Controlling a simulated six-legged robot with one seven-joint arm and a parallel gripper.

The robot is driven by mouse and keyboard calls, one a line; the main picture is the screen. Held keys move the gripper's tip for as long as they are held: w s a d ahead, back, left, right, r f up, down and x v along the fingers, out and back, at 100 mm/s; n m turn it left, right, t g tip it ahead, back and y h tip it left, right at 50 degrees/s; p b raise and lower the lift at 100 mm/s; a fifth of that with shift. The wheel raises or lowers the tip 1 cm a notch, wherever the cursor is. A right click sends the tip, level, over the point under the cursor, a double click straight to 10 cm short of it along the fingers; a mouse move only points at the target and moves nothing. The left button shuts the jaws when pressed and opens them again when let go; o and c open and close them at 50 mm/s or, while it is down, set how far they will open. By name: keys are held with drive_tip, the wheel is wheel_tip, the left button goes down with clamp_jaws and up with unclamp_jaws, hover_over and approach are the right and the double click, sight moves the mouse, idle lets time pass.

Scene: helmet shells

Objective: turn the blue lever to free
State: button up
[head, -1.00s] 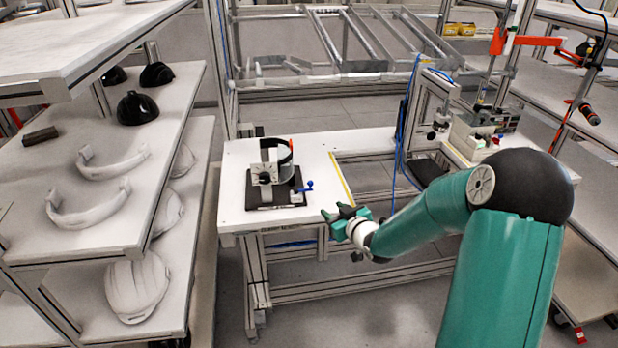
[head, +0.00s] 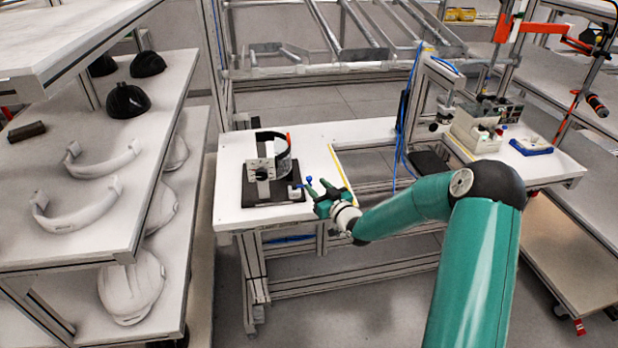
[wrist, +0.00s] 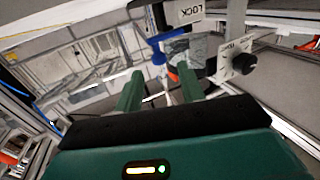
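The blue lever (head: 309,180) stands at the right side of a black-based fixture (head: 268,187) on the white table. In the wrist view the lever (wrist: 156,50) shows a rounded blue end and an arm running right, beside a white plate (wrist: 185,12) reading LOCK.
The fixture carries a curved dark band (head: 278,146) and a white plate with a black knob (wrist: 242,63). A shelf rack (head: 110,220) with helmet shells stands left. A blue cable (head: 402,130) hangs at the table's back right. The table's front left is clear.

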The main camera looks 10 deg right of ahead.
sight(311, 179)
drive_tip(key=x, duration=0.5)
drive_tip(key=shift+w+a, duration=0.1)
drive_tip(key=shift+w, duration=0.2)
clamp_jaws()
